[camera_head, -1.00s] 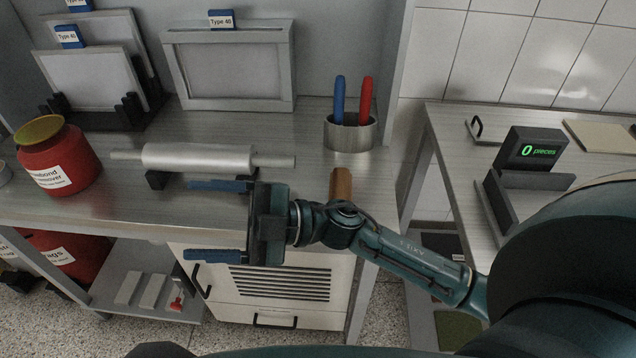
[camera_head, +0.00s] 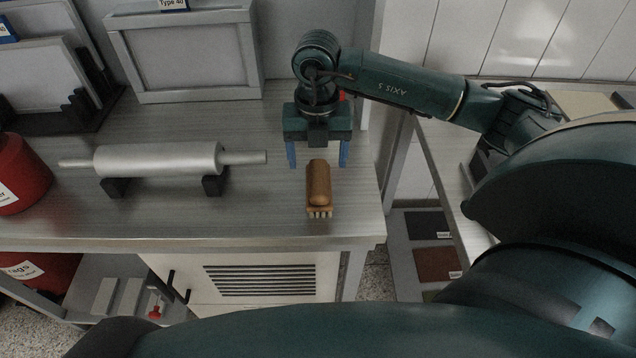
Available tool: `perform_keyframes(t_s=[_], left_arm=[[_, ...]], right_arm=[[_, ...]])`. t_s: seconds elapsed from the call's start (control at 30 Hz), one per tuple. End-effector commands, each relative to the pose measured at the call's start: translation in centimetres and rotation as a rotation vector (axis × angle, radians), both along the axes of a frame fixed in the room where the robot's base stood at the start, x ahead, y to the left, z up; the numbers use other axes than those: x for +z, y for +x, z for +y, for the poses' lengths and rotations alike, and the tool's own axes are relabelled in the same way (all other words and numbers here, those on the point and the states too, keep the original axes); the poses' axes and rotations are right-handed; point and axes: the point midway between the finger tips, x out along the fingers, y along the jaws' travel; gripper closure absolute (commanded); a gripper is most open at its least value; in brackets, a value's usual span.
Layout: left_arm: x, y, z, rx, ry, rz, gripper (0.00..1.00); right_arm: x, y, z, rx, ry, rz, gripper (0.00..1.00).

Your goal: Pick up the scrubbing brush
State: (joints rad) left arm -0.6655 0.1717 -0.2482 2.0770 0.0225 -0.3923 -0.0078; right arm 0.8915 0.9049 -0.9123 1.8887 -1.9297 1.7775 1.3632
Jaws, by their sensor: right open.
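The scrubbing brush (camera_head: 318,184) has a brown wooden back and pale bristles at its near end. It lies on the grey worktop near the front right edge. My left gripper is not in view.
A metal roller (camera_head: 158,160) rests on black supports to the left of the brush. A framed screen (camera_head: 188,52) stands behind it, and a red container (camera_head: 18,174) is at the far left. Worktop (camera_head: 110,222) between roller and front edge is clear.

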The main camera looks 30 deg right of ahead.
Motion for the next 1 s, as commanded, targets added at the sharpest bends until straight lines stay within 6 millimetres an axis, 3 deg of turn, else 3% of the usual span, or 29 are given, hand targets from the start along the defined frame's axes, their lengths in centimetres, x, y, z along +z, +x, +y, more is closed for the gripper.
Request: perform_keyframes(t_s=[0.1, 0.37, 0.6, 0.9, 1.0], left_arm=[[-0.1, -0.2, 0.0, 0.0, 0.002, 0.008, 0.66], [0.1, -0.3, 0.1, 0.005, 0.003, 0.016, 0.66], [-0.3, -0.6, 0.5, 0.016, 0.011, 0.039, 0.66], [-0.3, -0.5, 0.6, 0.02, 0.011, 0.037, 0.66], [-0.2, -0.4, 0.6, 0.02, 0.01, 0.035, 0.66]], right_arm=[[-1.7, 0.0, 0.0, 0.0, 0.001, 0.003, 0.27], [-3.7, -0.2, 0.0, 0.002, 0.002, 0.003, 0.27], [-7.1, -0.4, -0.1, 0.003, 0.004, 0.002, 0.27], [-7.7, -0.3, -0.1, 0.003, 0.003, -0.001, 0.27], [-7.7, -0.3, -0.1, 0.003, 0.003, -0.001, 0.35]])
